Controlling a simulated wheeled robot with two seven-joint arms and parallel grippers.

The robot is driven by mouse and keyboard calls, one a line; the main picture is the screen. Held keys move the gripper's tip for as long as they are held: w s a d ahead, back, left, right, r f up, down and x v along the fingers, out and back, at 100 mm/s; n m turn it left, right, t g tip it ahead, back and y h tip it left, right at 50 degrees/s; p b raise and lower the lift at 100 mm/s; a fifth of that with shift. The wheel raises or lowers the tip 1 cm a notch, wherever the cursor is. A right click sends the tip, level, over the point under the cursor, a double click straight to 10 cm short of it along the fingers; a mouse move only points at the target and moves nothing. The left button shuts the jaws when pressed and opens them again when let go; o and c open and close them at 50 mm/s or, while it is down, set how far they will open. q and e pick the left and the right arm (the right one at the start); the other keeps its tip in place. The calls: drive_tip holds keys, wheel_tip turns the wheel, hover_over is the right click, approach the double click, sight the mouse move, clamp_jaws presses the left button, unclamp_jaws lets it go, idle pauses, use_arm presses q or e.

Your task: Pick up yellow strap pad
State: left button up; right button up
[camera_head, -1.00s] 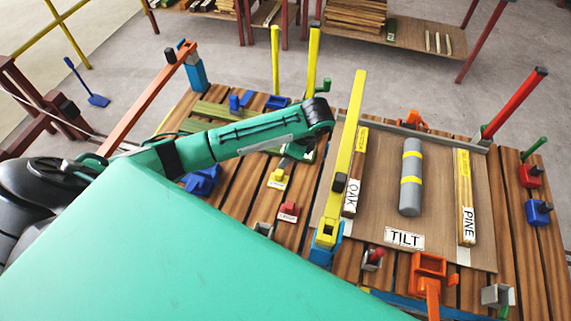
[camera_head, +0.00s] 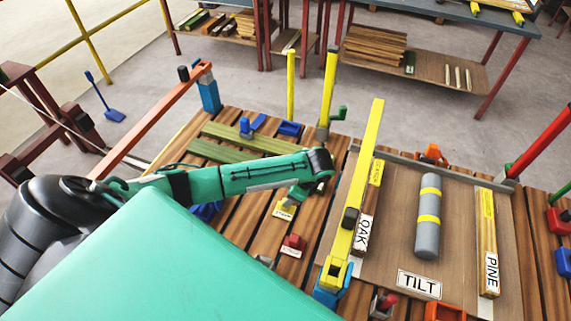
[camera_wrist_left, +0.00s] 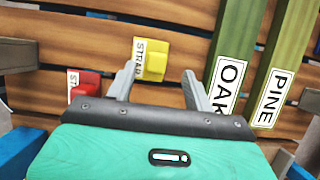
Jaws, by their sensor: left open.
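The yellow strap pad (camera_head: 283,212) sits on the wooden slat table, partly hidden behind my left gripper in the head view. It has a white label that starts with STRAP in the left wrist view (camera_wrist_left: 153,60). My left gripper (camera_head: 296,194) is open and empty. In the wrist view its two grey fingers (camera_wrist_left: 160,84) point toward the pad, which lies between and just beyond their tips. I cannot tell the exact gap. My right gripper is not in view.
A red labelled pad (camera_head: 292,244) sits close by; it also shows left of the fingers in the wrist view (camera_wrist_left: 85,84). Green OAK (camera_wrist_left: 232,70) and PINE (camera_wrist_left: 285,65) strips lie to the right there. A yellow upright bar (camera_head: 362,180) stands right of the gripper.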

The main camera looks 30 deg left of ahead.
use_arm(q)
drive_tip(key=shift+d+p+x, duration=0.2)
drive_tip(key=shift+p+x, duration=0.35)
drive_tip(key=shift+x, duration=2.45)
drive_tip(key=shift+s, duration=0.2)
drive_tip(key=c, duration=1.1)
